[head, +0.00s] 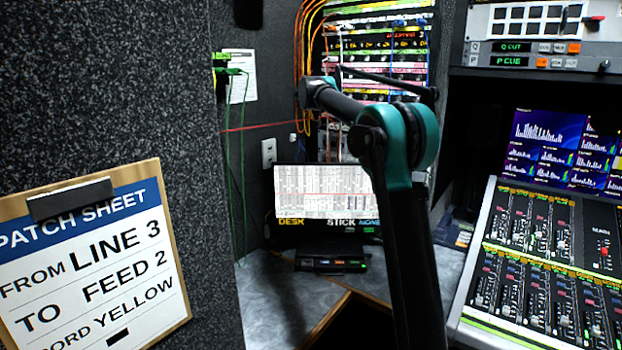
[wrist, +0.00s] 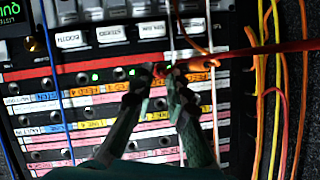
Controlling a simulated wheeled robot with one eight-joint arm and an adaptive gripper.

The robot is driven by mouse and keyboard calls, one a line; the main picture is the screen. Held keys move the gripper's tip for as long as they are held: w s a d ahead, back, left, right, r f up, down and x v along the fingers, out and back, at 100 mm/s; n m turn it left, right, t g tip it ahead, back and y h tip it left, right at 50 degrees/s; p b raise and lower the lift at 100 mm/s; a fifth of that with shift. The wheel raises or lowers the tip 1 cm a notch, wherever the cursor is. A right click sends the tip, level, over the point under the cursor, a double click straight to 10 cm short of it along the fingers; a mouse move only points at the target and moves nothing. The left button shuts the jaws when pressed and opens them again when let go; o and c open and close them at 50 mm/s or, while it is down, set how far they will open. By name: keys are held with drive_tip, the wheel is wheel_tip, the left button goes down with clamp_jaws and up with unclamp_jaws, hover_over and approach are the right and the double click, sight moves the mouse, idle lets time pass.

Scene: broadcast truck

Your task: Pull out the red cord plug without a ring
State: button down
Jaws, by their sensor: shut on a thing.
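In the wrist view my gripper (wrist: 162,72) is at the patch panel (wrist: 95,76), its fingertips closed around a small reddish plug at a jack. The red cord (wrist: 262,50) runs from the fingertips to the right edge. The fingers hide most of the plug, and I cannot tell whether it carries a ring. In the head view a red cord (head: 262,127) stretches left from the rack (head: 385,62). My arm covers part of the rack there, and my fingertips are hard to make out.
Yellow and orange cords (wrist: 270,100) hang at the panel's right. A blue cord (wrist: 52,75) and pale cords cross the panel. In the head view a monitor (head: 325,190) stands below the rack, a mixing console (head: 545,270) is at right, and a clipboard (head: 95,260) is at left.

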drive_tip(key=shift+s+a, duration=0.25)
drive_tip(key=shift+s, duration=0.05)
idle(0.5)
drive_tip(key=shift+s+a, duration=0.45)
drive_tip(key=shift+s, duration=0.2)
drive_tip(key=shift+s+a, duration=0.45)
drive_tip(key=shift+s, duration=0.2)
drive_tip(key=shift+s+a, duration=0.1)
drive_tip(key=shift+s+a, duration=0.75)
drive_tip(key=shift+s, duration=0.35)
